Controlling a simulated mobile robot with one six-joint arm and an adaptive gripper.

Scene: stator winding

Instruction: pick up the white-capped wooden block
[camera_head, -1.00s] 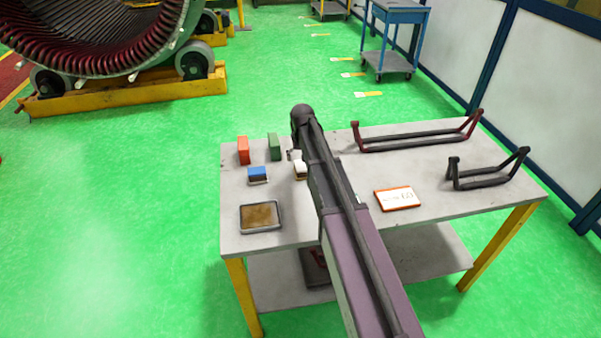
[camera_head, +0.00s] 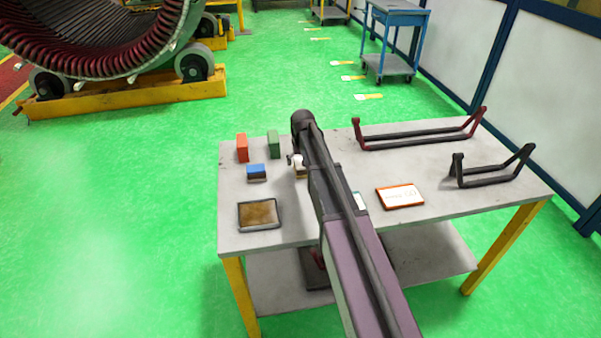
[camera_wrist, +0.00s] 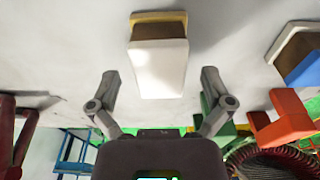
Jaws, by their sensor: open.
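The white-capped wooden block (camera_wrist: 159,68) stands on the table, its white side facing the wrist camera, with a brown wooden part behind. In the head view the block (camera_head: 300,172) is partly hidden by my arm. My gripper (camera_wrist: 160,78) is open and empty in the wrist view. Its two fingers are spread to either side of the block's near end, with a gap on each side. In the head view my gripper (camera_head: 294,160) shows only in small part beside my arm, near the block.
A blue-capped block (camera_head: 257,172), an orange block (camera_head: 242,148) and a green block (camera_head: 273,144) stand left of the white-capped one. A framed tray (camera_head: 259,214) lies at the front left. A sign (camera_head: 400,196) and two bracket frames lie on the right of the grey table (camera_head: 335,228).

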